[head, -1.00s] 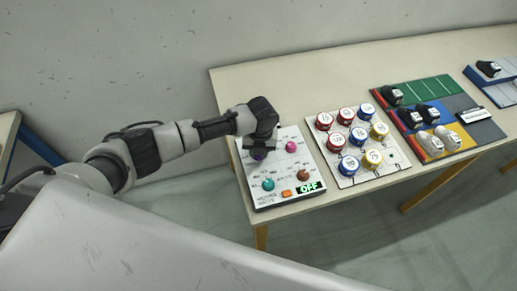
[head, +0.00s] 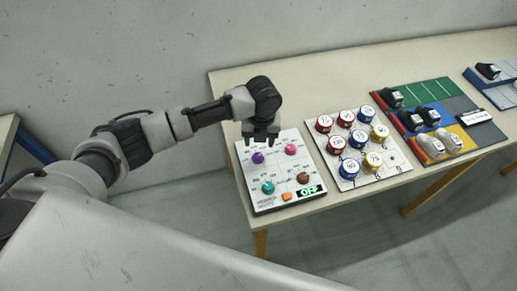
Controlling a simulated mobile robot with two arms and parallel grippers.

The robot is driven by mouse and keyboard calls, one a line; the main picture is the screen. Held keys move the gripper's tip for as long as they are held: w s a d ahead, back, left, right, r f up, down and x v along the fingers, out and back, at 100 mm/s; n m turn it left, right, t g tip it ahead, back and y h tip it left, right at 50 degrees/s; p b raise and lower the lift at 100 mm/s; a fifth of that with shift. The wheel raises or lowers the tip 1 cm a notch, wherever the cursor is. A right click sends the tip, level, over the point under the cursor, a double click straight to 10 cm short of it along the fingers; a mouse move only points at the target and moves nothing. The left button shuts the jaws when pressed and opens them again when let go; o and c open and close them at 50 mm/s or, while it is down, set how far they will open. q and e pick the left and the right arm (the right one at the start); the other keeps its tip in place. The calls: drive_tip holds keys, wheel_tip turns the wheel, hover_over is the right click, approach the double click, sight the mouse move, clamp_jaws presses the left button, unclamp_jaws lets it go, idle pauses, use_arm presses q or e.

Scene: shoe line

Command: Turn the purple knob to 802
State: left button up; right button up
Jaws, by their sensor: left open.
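The purple knob (head: 258,157) sits at the upper left of a white control panel (head: 262,200) on the table. Its dial setting is too small to read. The panel also bears a pink knob (head: 291,149), a teal knob (head: 268,187), a brown knob (head: 303,178), an orange button (head: 286,196) and a green display (head: 312,190) reading OFF. My left gripper (head: 259,143) is open and empty, pointing down just above and behind the purple knob, apart from it. My right gripper does not show.
A white board (head: 345,183) with several red, blue and yellow round pieces stands right of the panel. Farther right is a coloured mat (head: 480,132) with several shoes. The table (head: 300,85) is bare behind the panel.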

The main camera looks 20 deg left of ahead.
use_arm(q)
wheel_tip(320, 180, up, 4)
drive_tip(key=shift+f, duration=0.1)
idle(0.5)
